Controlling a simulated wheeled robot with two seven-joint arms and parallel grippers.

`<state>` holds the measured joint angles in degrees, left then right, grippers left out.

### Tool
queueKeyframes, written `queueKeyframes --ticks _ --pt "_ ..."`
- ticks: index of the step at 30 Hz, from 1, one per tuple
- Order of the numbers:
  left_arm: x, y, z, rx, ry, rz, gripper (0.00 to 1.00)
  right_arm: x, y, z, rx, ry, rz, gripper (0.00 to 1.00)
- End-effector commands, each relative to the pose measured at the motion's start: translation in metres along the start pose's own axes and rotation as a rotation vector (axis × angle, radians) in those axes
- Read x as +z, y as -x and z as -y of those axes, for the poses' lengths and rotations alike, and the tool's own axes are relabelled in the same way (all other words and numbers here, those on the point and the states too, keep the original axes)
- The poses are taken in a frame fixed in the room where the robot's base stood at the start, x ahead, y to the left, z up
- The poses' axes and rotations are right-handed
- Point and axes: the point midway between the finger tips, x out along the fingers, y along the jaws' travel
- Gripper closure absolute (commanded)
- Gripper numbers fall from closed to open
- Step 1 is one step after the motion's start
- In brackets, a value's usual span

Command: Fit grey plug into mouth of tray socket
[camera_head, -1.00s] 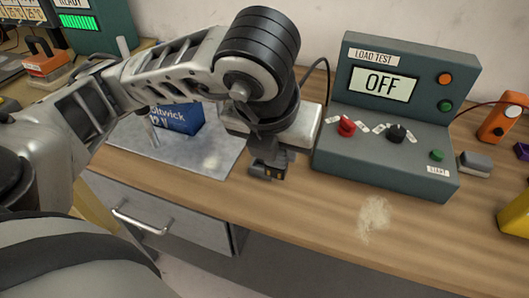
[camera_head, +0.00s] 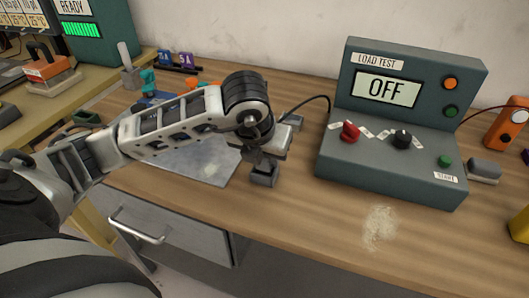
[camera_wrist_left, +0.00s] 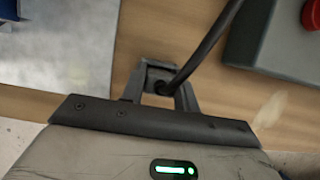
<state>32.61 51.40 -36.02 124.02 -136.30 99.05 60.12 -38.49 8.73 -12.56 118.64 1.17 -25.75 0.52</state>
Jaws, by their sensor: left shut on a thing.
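My left gripper (camera_head: 264,176) is low over the front part of the wooden bench, between the grey mat and the load test box. In the left wrist view its two fingers are shut on a small grey plug (camera_wrist_left: 158,74). A black cable (camera_wrist_left: 208,48) rises from the plug toward the upper right. In the head view a black cable also runs from behind my wrist to the load test box. The plug's lower end is hidden in the wrist view. I cannot make out the tray socket in either view. My right gripper is not in view.
The load test box (camera_head: 400,150), reading OFF, stands right of my gripper with red and black knobs. A grey mat (camera_head: 215,172) lies to the left, partly under my arm. The bench front edge is near. Bare wood (camera_head: 330,215) lies front right, with a pale smudge.

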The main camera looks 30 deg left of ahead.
Motion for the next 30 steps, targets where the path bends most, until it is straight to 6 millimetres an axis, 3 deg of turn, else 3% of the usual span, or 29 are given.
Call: queueKeyframes --ticks 10,11,12,13,24,30 --pt "-0.002 -0.005 0.0 0.0 0.0 0.001 0.92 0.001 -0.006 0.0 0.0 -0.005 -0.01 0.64" --pt "-0.001 -0.003 0.0 0.0 0.0 0.0 0.61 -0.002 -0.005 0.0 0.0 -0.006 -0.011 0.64" --pt "-0.001 -0.003 0.0 0.0 0.0 0.0 0.5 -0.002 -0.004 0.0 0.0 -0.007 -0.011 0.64" --pt "-0.001 -0.003 0.0 0.0 0.0 0.0 0.48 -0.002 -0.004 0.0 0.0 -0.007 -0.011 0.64" --pt "0.001 0.003 0.0 -0.001 0.0 0.001 0.48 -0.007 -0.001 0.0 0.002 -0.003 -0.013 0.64" --pt "0.001 0.038 0.001 -0.003 -0.001 0.006 0.48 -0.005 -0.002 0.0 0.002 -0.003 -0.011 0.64"
